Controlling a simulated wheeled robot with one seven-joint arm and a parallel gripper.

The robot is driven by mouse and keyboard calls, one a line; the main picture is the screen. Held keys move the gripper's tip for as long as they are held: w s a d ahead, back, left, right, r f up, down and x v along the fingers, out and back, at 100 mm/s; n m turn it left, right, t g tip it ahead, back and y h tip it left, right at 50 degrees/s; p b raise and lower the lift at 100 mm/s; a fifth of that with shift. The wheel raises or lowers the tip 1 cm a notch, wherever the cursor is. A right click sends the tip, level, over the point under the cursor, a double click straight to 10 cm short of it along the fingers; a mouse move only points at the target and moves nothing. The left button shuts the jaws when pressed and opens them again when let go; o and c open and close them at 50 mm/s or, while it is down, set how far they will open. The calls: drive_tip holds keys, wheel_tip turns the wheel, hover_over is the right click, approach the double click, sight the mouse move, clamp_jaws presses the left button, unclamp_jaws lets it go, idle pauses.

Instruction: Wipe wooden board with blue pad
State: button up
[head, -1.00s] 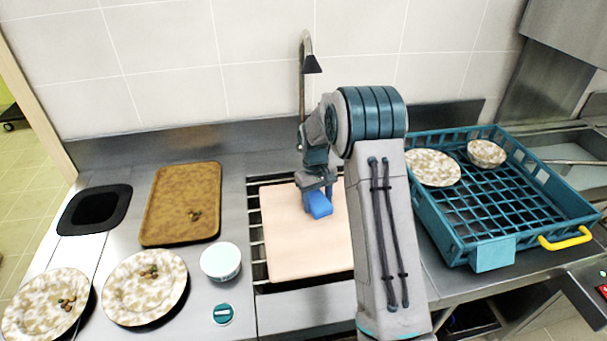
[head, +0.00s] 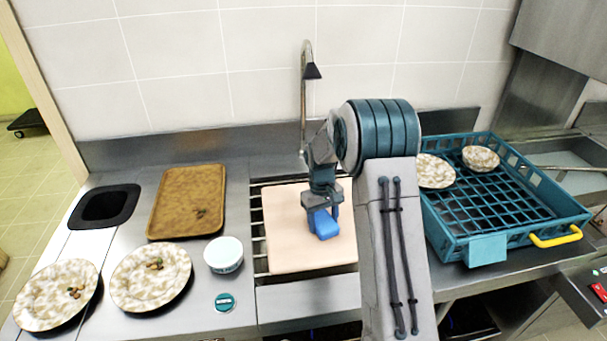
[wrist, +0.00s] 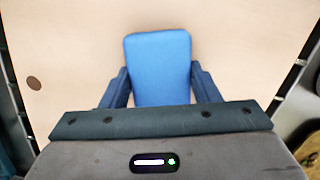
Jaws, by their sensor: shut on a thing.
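The wooden board (head: 288,245) is a pale flat slab lying over the rack of the sink. It also fills the background of the wrist view (wrist: 245,50), where a dark round spot shows at its left. My gripper (head: 322,215) is over the middle right part of the board, pointing down. It is shut on the blue pad (head: 324,224), which sits between the two fingers in the wrist view (wrist: 158,65). The pad is at or just above the board; I cannot tell whether it touches.
A brown tray (head: 160,220), a white tub (head: 223,254) and two patterned plates (head: 128,296) (head: 38,318) with scraps are at left, near a black-rimmed opening (head: 78,222). A teal crate (head: 453,250) with dishes stands at right. A faucet (head: 303,85) rises behind the board.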

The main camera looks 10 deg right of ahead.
drive_tip(key=shift+r+p, duration=2.2)
drive_tip(key=shift+r, duration=1.9)
